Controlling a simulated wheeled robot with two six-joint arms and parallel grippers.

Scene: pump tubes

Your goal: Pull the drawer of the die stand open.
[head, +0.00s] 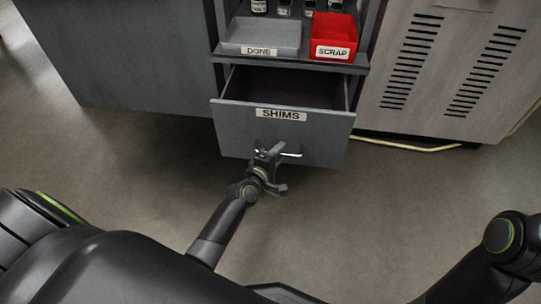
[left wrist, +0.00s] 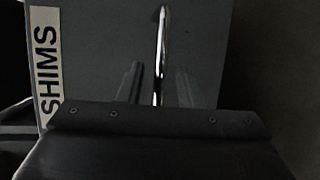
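The drawer (head: 230,126) of the die stand (head: 150,75) is grey and labelled SHIMS. It stands pulled out in the head view, with its dark inside showing and no contents visible. A shiny bar handle (head: 291,154) is on its front; it also shows upright in the left wrist view (left wrist: 161,40). My left gripper (head: 268,155) is at the handle. In the left wrist view its fingers (left wrist: 158,88) stand on either side of the bar, with a visible gap on each side. My right gripper is out of view; only part of that arm shows at lower right.
Above the drawer, a shelf holds a grey DONE tray (head: 262,38) and a red SCRAP bin (head: 333,33), with small bottles behind. A vented cabinet (head: 445,60) stands at right, with a pale cable (head: 405,147) on the floor. Floor before the drawer is clear.

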